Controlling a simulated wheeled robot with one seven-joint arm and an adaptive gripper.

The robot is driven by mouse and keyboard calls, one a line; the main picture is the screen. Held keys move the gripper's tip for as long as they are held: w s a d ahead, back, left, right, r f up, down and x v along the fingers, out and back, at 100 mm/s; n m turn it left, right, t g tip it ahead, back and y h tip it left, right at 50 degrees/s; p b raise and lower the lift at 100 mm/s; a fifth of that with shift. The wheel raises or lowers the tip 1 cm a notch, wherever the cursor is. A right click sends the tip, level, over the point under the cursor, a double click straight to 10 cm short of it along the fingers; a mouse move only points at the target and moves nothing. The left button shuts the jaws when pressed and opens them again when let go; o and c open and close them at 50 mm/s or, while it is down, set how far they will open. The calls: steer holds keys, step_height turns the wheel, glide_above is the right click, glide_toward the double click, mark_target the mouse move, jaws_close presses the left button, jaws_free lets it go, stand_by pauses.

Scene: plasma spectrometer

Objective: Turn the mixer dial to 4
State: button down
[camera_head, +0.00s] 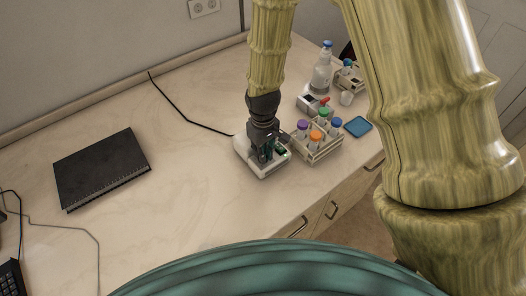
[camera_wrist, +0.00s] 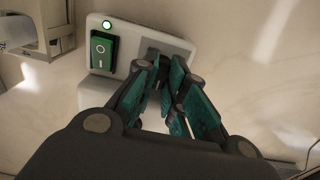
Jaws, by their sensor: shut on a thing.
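The mixer (camera_head: 243,147) is a small white box on the bench, in the middle of the head view. In the wrist view its white body (camera_wrist: 128,35) carries a green rocker switch (camera_wrist: 102,52) and a lit green lamp (camera_wrist: 106,24). My gripper (camera_head: 268,155) reaches down onto the mixer from above. In the wrist view the teal-padded fingers of my gripper (camera_wrist: 161,68) come together over a grey panel (camera_wrist: 172,44) beside the switch, shut on the dial. The fingers hide the dial and its marks, so its setting cannot be read.
A wooden rack (camera_head: 318,152) with colored-cap tubes stands close to the right of the mixer. Behind are a bottle (camera_head: 321,76), a second rack (camera_head: 350,78) and a blue tray (camera_head: 358,126). A black notebook (camera_head: 101,167) lies left; the bench between is clear except for a cable.

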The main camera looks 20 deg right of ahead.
steer(key=m, duration=0.4)
steer(key=shift+m, duration=2.3)
steer(key=c, duration=1.8)
jaws_free()
steer(key=shift+o, duration=0.2)
step_height(320, 180, up, 12)
